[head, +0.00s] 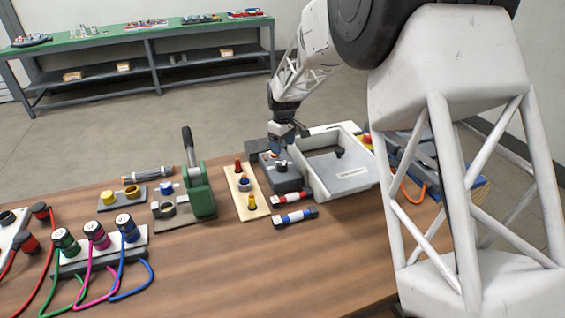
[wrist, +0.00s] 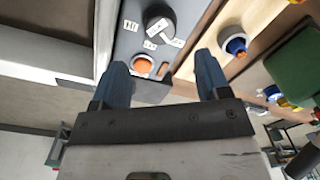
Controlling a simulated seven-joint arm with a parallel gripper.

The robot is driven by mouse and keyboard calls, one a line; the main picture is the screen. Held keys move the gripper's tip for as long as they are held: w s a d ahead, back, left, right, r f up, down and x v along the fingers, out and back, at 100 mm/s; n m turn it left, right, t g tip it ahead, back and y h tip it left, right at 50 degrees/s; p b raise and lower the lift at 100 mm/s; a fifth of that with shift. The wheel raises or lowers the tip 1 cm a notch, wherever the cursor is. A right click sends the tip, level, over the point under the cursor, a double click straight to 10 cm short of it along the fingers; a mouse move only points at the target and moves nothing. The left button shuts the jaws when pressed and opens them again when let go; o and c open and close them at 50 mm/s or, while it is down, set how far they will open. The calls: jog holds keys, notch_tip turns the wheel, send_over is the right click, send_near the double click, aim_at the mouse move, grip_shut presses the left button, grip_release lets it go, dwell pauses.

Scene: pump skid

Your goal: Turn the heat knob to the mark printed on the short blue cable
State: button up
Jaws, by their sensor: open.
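A dark grey control box (head: 283,180) stands on the table near the middle. In the wrist view its panel (wrist: 125,42) carries a black knob (wrist: 158,14) with a white pointer piece, an orange round part (wrist: 142,65) and small white labels, too small to read. The black knob looks like the heat knob. My gripper (wrist: 160,68) is open and empty, its blue fingers apart over the panel's edge, with the knob beyond the fingertips. In the head view my gripper (head: 284,147) is above the box. A blue cable (head: 149,277) loops from a blue plug (head: 127,227) at left; its printed mark is unreadable.
A grey-white tray (head: 352,184) stands close right of the box. A wooden board (head: 240,207) with coloured parts and a green lever press (head: 200,190) stand left. Two banded cylinders (head: 294,216) lie in front. The front middle of the table is clear.

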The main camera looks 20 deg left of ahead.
aim_at(282, 163)
jog(key=shift+f, duration=0.1)
jog(key=shift+s+f, duration=0.1)
jog(key=shift+f, duration=3.75)
jog(key=c, duration=0.9)
